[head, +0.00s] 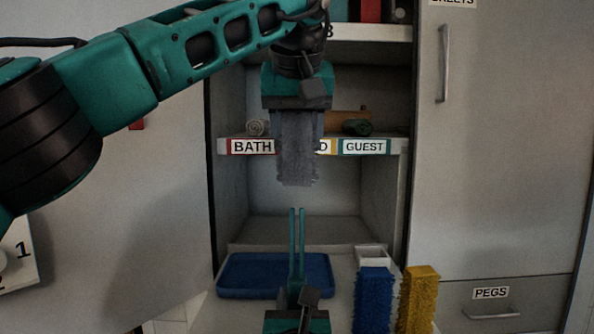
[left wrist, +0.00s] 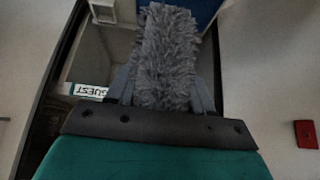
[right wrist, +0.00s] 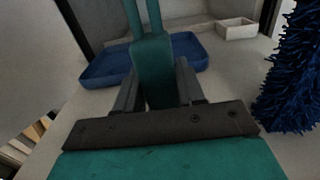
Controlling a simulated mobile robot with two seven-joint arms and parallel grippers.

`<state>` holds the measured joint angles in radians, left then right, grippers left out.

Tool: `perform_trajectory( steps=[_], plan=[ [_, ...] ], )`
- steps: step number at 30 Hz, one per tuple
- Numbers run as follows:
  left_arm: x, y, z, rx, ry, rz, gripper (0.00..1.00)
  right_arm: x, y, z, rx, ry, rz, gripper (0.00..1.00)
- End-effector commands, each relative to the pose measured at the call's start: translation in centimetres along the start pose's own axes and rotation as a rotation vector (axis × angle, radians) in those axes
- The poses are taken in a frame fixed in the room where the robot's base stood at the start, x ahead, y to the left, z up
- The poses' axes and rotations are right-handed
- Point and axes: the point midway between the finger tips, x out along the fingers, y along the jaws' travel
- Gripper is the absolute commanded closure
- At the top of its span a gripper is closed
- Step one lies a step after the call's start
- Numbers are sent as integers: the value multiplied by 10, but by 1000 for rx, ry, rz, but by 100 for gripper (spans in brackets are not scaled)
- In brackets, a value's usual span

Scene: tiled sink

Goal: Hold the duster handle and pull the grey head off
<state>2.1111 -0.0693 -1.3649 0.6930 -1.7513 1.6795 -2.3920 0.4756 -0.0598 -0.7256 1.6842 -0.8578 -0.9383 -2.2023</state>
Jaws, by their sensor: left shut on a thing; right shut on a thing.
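The grey duster head (head: 297,150) is a shaggy block held high by my left gripper (head: 298,108), in front of the shelf. The grey head also fills the middle of the left wrist view (left wrist: 167,60), between the two fingers. The teal duster handle (head: 297,285) stands upright below it with two thin prongs pointing up. My right gripper (head: 297,312) is shut on its lower part. The handle shows between the fingers in the right wrist view (right wrist: 152,70). The head and the prongs are apart, with a clear gap between them.
A blue tray (head: 232,294) lies behind the handle on the counter. A blue shaggy head (head: 373,300) and a yellow one (head: 418,300) stand to the right, near a small white box (head: 372,256). The shelf (head: 400,147) with labels is behind.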

Motion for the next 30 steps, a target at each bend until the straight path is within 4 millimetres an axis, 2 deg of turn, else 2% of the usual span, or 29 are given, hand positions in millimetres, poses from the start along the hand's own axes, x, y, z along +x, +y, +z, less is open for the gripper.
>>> perform_trajectory(
  steps=[7,20,21,30],
  plan=[
    [-15,1,-10,0,0,0,79,0,0,-1,0,2,0,99],
    [-19,0,-12,1,0,0,79,0,0,-1,0,2,0,99],
    [-19,0,-12,1,0,0,79,0,0,-1,0,1,0,60],
    [-19,0,-12,0,0,0,79,0,0,0,0,1,0,32]
  ],
)
